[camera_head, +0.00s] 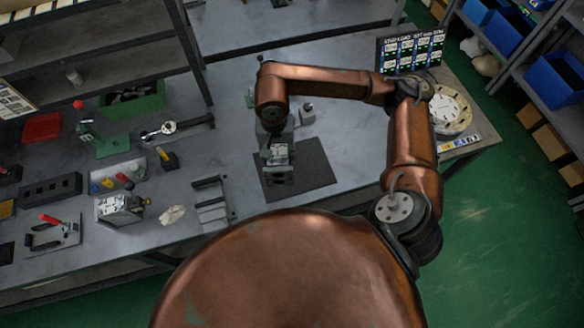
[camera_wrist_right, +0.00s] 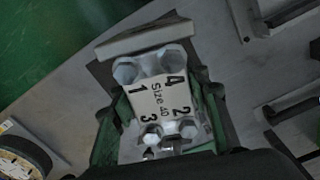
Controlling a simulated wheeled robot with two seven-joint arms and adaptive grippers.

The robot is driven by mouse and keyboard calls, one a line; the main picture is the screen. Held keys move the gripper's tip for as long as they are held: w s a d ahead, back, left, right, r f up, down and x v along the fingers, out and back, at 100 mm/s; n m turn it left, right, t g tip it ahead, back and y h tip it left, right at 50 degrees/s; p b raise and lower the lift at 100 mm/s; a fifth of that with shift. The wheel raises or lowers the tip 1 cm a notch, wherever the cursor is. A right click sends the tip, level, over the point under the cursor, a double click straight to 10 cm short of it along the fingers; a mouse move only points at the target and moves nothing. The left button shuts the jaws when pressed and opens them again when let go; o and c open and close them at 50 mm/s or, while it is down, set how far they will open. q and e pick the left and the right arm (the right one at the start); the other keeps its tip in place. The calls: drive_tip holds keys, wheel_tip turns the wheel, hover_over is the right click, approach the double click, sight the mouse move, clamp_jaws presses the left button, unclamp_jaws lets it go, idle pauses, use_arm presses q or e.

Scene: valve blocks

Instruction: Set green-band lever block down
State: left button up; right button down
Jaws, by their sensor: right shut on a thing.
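The lever block (camera_head: 279,156) is pale metal and is held by my right gripper (camera_head: 277,142), over the dark mat (camera_head: 312,166). In the right wrist view the block (camera_wrist_right: 160,98) shows a light plate reading "Size 40", numbers 1 to 4 and hex bolts at its corners. Green shows along both its sides there. My right gripper is shut on it, with its fingers largely hidden in the head view. I cannot tell whether the block's underside touches the mat. My left gripper is not in view.
A small grey block (camera_head: 307,115) stands behind the mat. A grey slotted rack (camera_head: 212,202) and another metal block (camera_head: 119,208) stand to the left. A round dial (camera_head: 450,110) and a label board (camera_head: 412,52) are at the right. The mat's right part is bare.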

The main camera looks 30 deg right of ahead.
sight(274, 168)
drive_tip(key=m, duration=0.2)
drive_tip(key=s+a+m, duration=0.1)
drive_tip(key=m, duration=0.1)
drive_tip(key=shift+s+a, duration=0.1)
drive_tip(key=shift+a, duration=0.05)
drive_tip(key=m, duration=0.2)
drive_tip(key=s+a+m, duration=0.1)
drive_tip(key=m, duration=0.3)
drive_tip(key=s+m, duration=0.1)
drive_tip(key=m, duration=0.1)
drive_tip(key=shift+a+b, duration=0.35)
drive_tip(key=shift+a, duration=0.05)
drive_tip(key=m, duration=0.3)
drive_tip(key=shift+s+a, duration=0.2)
drive_tip(key=shift+s, duration=0.15)
drive_tip(key=w+d+f+p, duration=0.2)
drive_tip(key=w+d+f, duration=0.6)
drive_tip(key=d+f, duration=0.3)
drive_tip(key=shift+d+f, duration=0.25)
drive_tip(key=shift+f, duration=0.7)
